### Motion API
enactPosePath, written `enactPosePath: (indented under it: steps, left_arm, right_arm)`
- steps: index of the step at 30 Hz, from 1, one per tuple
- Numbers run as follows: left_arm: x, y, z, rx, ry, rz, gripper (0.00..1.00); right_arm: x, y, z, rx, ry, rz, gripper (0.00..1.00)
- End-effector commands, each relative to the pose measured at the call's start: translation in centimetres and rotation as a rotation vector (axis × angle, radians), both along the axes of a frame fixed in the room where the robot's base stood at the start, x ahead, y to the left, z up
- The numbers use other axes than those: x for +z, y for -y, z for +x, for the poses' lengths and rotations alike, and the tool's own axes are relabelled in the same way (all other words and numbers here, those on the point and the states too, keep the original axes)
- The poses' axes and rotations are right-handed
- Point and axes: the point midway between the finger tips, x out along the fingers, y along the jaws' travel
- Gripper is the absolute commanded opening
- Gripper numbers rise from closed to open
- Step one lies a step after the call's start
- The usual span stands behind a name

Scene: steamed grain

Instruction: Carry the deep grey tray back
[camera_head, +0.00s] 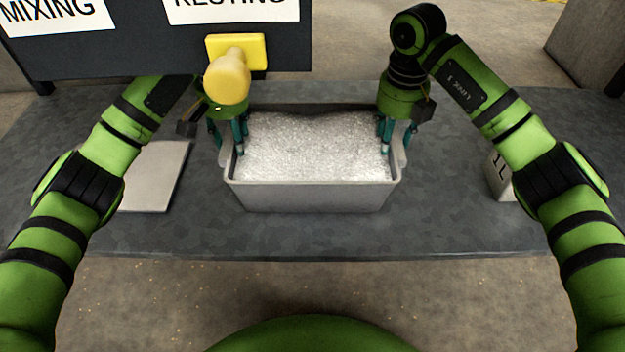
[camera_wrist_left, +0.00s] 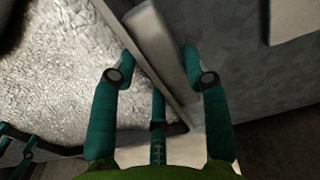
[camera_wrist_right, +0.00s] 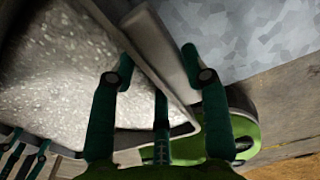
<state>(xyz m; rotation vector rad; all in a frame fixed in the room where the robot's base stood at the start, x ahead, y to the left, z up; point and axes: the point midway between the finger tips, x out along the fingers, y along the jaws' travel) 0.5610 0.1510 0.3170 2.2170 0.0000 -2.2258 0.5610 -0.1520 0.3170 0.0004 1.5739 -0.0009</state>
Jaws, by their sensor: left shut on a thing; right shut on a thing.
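The deep grey tray (camera_head: 310,196) is in the middle of the head view, filled with pale grain (camera_head: 315,145). It looks level; I cannot tell whether it touches the table. My left gripper (camera_head: 229,143) is shut on the tray's left side wall, one finger inside and one outside; the wall also shows in the left wrist view (camera_wrist_left: 160,45). My right gripper (camera_head: 396,143) is shut on the right side wall, which also shows in the right wrist view (camera_wrist_right: 155,42).
The grey table (camera_head: 450,225) lies under the tray. A pale flat board (camera_head: 158,178) lies left of it, and a white labelled block (camera_head: 499,178) stands at right. A dark sign board (camera_head: 150,55) with a yellow knob (camera_head: 229,80) is at the upper left. The table's front strip is clear.

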Motion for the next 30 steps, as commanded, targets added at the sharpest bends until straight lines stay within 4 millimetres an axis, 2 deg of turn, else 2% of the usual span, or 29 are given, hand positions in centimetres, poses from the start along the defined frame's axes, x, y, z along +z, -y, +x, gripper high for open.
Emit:
enactPosePath:
  steps: [1,2,3,15,24,30]
  left_arm:
    - [-0.1,0.1,0.1,-0.001,0.008,-0.003,0.0]
    - [-0.3,0.0,0.0,0.0,0.001,0.0,0.55]
    - [-0.2,0.0,0.0,0.0,0.001,0.0,0.7]
    - [0.2,0.0,0.0,0.0,0.002,0.0,0.7]
    - [4.7,-0.1,0.1,0.001,0.005,0.002,0.7]
    - [6.9,0.0,0.1,0.001,0.002,0.002,0.7]
  right_arm:
    - [-0.1,-0.1,0.1,0.001,0.007,0.004,0.0]
    - [-0.3,0.0,0.0,0.0,0.001,0.0,0.55]
    - [-0.2,0.0,0.0,0.0,0.0,0.0,0.7]
    - [-0.2,0.0,0.0,0.0,0.0,0.0,0.7]
    - [-0.2,0.0,0.0,0.0,0.0,0.0,0.7]
    - [-0.2,0.0,0.0,0.0,0.0,0.0,0.7]
